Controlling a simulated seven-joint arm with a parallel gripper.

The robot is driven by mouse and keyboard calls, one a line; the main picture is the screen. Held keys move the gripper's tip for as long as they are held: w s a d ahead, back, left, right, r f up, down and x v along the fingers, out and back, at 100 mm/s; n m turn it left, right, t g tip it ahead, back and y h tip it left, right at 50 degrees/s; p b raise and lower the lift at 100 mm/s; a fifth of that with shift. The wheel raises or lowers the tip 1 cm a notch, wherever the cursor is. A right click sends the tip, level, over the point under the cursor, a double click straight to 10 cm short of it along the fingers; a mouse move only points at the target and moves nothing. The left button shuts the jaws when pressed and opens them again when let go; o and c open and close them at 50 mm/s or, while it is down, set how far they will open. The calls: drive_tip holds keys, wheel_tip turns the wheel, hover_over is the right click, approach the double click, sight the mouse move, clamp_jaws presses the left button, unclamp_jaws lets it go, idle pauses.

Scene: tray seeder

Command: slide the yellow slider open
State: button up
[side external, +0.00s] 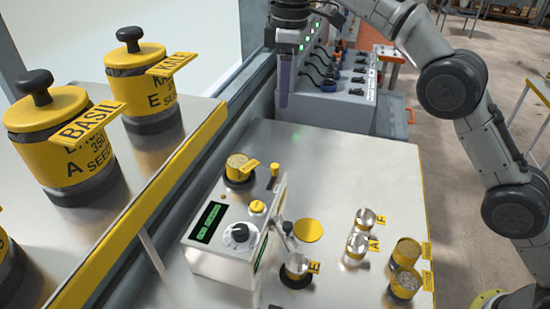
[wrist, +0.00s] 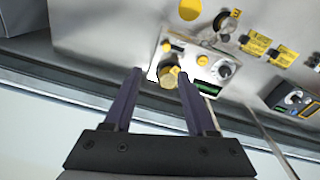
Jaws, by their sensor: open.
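I cannot tell how far the slider is open. My gripper (side external: 284,88) is high over the far side of the table, well apart from the peg. In the wrist view its two purple fingers (wrist: 159,73) are spread with nothing held. A yellow canister (wrist: 169,77) appears between the fingers, but lies below them.
The same yellow canister (side external: 240,168) stands left of the peg. The box has a yellow button (side external: 257,207) and black knob (side external: 240,233). A yellow disc (side external: 308,230) and several small labelled cups stand to the right. A grey control unit (side external: 335,108) sits behind. The table's back middle is clear.

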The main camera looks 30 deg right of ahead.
sight(275, 165)
drive_tip(key=shift+g, duration=0.4)
drive_tip(key=f, duration=0.6)
drive_tip(key=a+f, duration=0.1)
drive_tip(key=f, duration=0.4)
drive_tip(key=a+f, duration=0.1)
drive_tip(key=f, duration=0.5)
drive_tip(key=shift+w+f, duration=0.1)
drive_tip(key=shift+f, duration=0.2)
clamp_jaws()
drive_tip(key=shift+r, duration=0.1)
idle(0.4)
